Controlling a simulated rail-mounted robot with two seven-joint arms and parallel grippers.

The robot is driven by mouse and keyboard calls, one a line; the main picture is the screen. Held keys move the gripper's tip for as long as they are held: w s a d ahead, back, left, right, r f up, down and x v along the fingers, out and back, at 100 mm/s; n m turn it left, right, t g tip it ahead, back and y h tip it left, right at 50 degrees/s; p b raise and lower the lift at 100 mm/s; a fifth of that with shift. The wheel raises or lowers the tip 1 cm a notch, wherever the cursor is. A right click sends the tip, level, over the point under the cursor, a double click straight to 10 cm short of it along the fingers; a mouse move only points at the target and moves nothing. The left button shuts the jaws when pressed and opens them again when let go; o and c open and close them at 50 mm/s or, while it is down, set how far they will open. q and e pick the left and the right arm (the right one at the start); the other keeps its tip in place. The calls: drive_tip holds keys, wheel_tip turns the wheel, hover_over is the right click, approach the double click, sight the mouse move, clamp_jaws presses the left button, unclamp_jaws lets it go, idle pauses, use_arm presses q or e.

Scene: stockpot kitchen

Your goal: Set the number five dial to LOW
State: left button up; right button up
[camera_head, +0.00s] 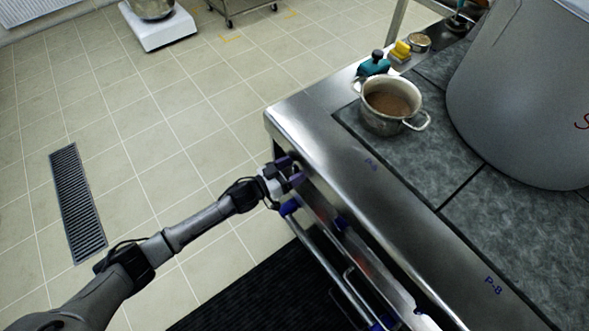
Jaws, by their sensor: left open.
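My left gripper (291,171), with purple fingertips, is at the front face of the steel stove (320,150), near its far left corner. Its jaws are open and close against the panel; I cannot tell whether a dial lies between them. A blue dial (289,207) shows just below the gripper, and another blue dial (341,222) is further along the front. More blue dials (420,312) show near the bottom edge. Their numbers and settings are too small to read, so I cannot tell which one is number five. My right gripper is not in view.
A small pot (389,108) with brown contents stands on the dark hob, beside a large stockpot (525,95). A teal-and-black item (374,65) and a yellow item (401,50) sit behind. Handle rails (322,262) run below the dials. The tiled floor at left is open.

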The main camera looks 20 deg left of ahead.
use_arm(q)
drive_tip(key=shift+w+d, duration=0.3)
drive_tip(key=shift+w, duration=0.15)
drive_tip(key=c, duration=0.9)
